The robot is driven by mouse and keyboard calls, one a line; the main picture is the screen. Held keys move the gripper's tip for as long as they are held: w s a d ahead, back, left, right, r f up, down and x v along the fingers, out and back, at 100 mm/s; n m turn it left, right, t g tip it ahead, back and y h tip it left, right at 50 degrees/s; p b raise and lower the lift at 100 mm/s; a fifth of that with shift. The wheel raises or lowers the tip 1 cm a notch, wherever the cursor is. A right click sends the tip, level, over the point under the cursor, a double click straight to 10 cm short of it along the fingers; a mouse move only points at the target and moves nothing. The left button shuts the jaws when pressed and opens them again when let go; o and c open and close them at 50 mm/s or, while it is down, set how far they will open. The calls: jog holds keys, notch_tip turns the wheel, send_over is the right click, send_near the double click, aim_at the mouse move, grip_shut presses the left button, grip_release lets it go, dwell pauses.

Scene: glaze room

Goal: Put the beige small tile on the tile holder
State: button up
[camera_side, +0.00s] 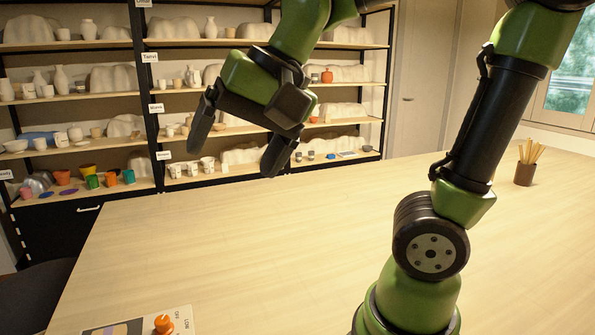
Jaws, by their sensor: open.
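My gripper (238,158) hangs in the air above the far left part of the table, its two dark fingers spread apart with nothing between them. I cannot make out a beige small tile or a tile holder anywhere in the side view. The near edge of the picture and my arm cut off or cover parts of the table.
The wooden table (270,260) is mostly bare. A panel (183,318) with an orange knob (164,324) lies at the near left, partly cut off. A brown cup of pencils (525,174) stands at the far right. Shelves of pottery (70,101) stand behind.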

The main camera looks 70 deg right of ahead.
jog(key=s+f+n+t, duration=0.1)
jog(key=s+f+n, duration=0.1)
jog(key=s+n, duration=0.2)
jog(key=shift+s+d, duration=0.35)
jog(key=shift+s, duration=0.75)
jog(key=shift+o, duration=0.5)
jog(key=shift+s+f+n+t, duration=0.2)
jog(key=shift+s+n+t, duration=0.1)
jog(key=shift+s+n, duration=0.1)
jog(key=shift+w, duration=0.1)
